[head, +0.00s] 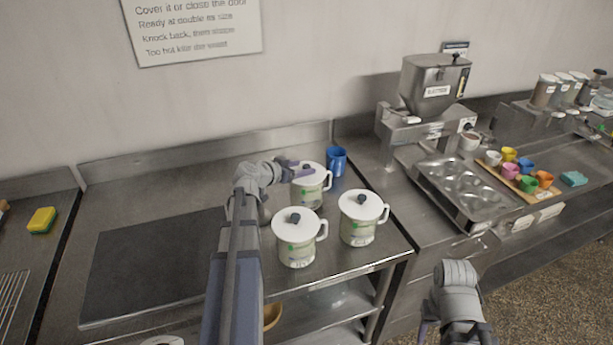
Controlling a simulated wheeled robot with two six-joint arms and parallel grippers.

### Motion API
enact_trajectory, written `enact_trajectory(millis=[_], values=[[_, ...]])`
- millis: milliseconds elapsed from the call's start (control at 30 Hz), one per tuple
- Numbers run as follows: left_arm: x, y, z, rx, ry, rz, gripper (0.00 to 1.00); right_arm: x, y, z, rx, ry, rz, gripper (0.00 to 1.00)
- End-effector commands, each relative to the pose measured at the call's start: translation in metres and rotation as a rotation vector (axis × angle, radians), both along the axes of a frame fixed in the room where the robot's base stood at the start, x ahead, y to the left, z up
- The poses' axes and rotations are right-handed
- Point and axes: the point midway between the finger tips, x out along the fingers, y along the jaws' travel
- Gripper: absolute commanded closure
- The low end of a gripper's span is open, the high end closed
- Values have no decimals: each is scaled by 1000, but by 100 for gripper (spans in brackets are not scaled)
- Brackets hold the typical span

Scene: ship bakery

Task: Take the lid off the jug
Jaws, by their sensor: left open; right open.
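Three white jugs with flat white lids and dark round knobs stand on the steel counter: a back jug (311,191), a front left jug (297,246) and a front right jug (360,227). Each has a green printed label and a handle on its right. My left gripper (299,169) is open, with its fingers beside the knob of the back jug's lid (316,175). I cannot tell whether it touches the knob. All three lids sit on their jugs. My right gripper (455,335) is open at the bottom right, away from the jugs and partly cut off by the frame.
A blue cup (336,161) stands just behind the back jug. A dark mat (145,265) lies on the counter's left. On the right are a hopper machine (430,88), a muffin tin (468,186) and several coloured cups. A yellow sponge (42,220) lies far left.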

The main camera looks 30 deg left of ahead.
Motion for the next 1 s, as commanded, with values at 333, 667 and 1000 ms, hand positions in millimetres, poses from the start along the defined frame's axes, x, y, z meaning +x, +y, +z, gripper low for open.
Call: enact_trajectory(millis=[333, 667, 1000], values=[[30, -4, -14, 1, 1, 0, 32, 0, 0, -13, 0, 0, 0, 50], [30, -3, -13, 0, 0, 0, 57, 0, 0, -13, 0, 0, 0, 50], [30, -3, -13, 0, 0, 0, 95, 0, 0, -13, 0, 0, 0, 50]])
